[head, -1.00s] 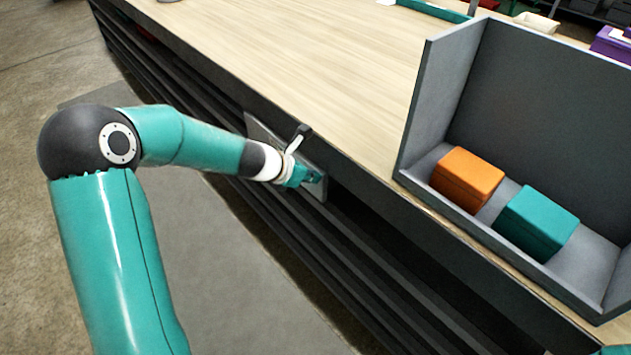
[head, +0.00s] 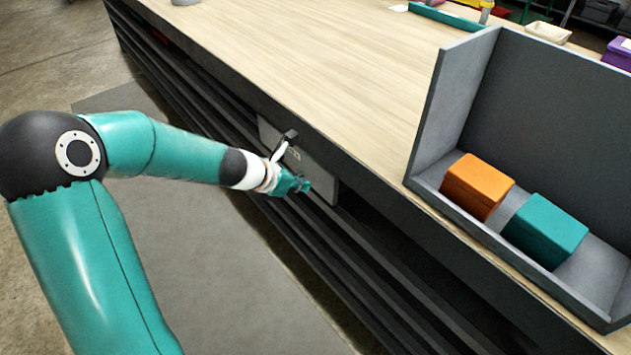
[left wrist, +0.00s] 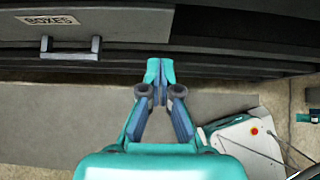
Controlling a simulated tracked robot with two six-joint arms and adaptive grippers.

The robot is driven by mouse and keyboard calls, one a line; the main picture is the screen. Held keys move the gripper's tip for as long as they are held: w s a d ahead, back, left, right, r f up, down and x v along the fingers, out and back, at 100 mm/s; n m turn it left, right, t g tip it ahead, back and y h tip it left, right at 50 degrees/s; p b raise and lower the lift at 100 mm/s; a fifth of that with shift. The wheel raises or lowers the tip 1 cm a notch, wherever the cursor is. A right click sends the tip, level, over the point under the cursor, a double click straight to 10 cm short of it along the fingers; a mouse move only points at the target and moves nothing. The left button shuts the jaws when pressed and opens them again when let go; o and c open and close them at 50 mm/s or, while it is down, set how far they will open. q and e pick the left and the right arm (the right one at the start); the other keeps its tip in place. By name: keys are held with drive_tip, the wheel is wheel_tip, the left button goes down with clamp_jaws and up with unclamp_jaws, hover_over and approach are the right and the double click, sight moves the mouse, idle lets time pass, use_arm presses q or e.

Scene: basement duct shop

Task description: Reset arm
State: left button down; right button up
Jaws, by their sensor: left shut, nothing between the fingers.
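My left gripper (head: 304,186) is shut and empty, in front of the bench's side just below the worktop edge. It also shows in the left wrist view (left wrist: 156,75), its fingers together and pointing at the dark bench front. A grey drawer front (head: 318,171) is beside the gripper in the head view. In the left wrist view the drawer front (left wrist: 120,22) carries a label reading BOXES and a handle (left wrist: 70,54), left of my fingers and apart from them. My right gripper is not in view.
A grey open-fronted bin (head: 450,105) on the wooden worktop (head: 300,60) holds an orange box (head: 477,186) and a teal box (head: 545,230). Dark rails (head: 340,270) run along the bench side. The grey floor mat (head: 230,270) in front is clear.

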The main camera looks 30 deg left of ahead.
use_arm(q)
drive_tip(key=p+v, duration=0.2)
drive_tip(key=v, duration=0.4)
drive_tip(key=s+d+f+m+g+h, duration=0.3)
drive_tip(key=s+d+f+m+g, duration=0.15)
drive_tip(key=d+f, duration=0.9)
drive_tip(key=s+d+f+m+g+y, duration=0.15)
drive_tip(key=s+d+f+m, duration=0.25)
drive_tip(key=s+f+m, duration=0.5)
drive_tip(key=s+d+f+m+g+y, duration=0.1)
drive_tip(key=s+d+f+m+g, duration=0.3)
drive_tip(key=s+m, duration=0.5)
drive_tip(key=w+r+m+t+p, duration=0.1)
drive_tip(key=w+r+m+p, duration=0.1)
drive_tip(key=r+p, duration=0.5)
drive_tip(key=w+r+m+t+p, duration=0.1)
drive_tip(key=w+r+m+p, duration=0.2)
drive_tip(key=r+m+p, duration=0.2)
drive_tip(key=r+p, duration=0.2)
drive_tip(key=p, duration=0.1)
drive_tip(key=shift+h, duration=0.35)
